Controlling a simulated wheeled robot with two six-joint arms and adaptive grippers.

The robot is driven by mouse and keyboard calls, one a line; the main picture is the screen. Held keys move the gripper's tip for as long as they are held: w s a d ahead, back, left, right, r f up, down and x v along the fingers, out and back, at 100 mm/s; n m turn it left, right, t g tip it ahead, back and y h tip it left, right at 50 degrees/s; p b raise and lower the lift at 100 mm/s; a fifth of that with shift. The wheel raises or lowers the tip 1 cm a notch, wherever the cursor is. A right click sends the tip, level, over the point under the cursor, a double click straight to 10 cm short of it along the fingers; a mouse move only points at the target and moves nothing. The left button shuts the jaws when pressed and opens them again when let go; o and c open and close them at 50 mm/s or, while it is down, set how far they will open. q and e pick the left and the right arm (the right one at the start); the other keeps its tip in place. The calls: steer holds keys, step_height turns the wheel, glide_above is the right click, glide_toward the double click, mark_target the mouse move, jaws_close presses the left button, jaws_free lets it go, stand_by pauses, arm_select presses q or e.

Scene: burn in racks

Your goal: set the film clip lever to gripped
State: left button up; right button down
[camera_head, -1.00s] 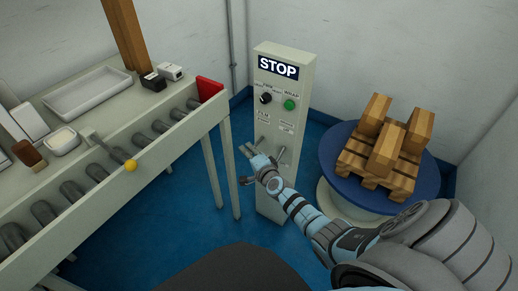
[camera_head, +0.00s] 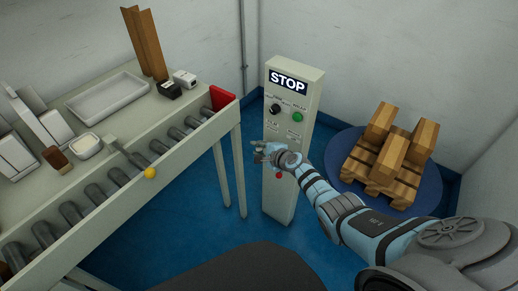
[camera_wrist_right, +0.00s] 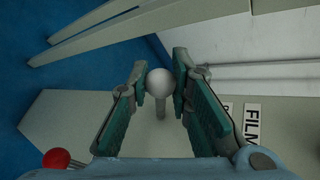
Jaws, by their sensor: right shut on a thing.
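The control post (camera_head: 278,195) is a narrow beige column with a STOP sign on top. In the right wrist view a pale ball knob (camera_wrist_right: 160,80) on a short stem (camera_wrist_right: 161,107) stands out from the post face, near the FILM label (camera_wrist_right: 251,122). I take it for the film clip lever. My right gripper (camera_head: 259,151) is at the post front; in its wrist view the fingers (camera_wrist_right: 161,72) are closed around the knob. In the head view the gripper hides the lever. My left gripper is not in view.
A red knob (camera_wrist_right: 57,159) sits close by, just below my right gripper. The post has a black knob (camera_head: 275,109) and a green button (camera_head: 297,117) above. A roller conveyor (camera_head: 150,185) stands left; a blue turntable (camera_head: 428,199) with a wooden load (camera_head: 388,150) stands right.

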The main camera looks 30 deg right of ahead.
steer(key=shift+w+r, duration=0.1)
steer(key=shift+r, duration=0.1)
stand_by(0.3)
steer(key=c, duration=1.4)
jaws_free()
steer(key=v, duration=1.2)
steer(key=shift+d, duration=0.2)
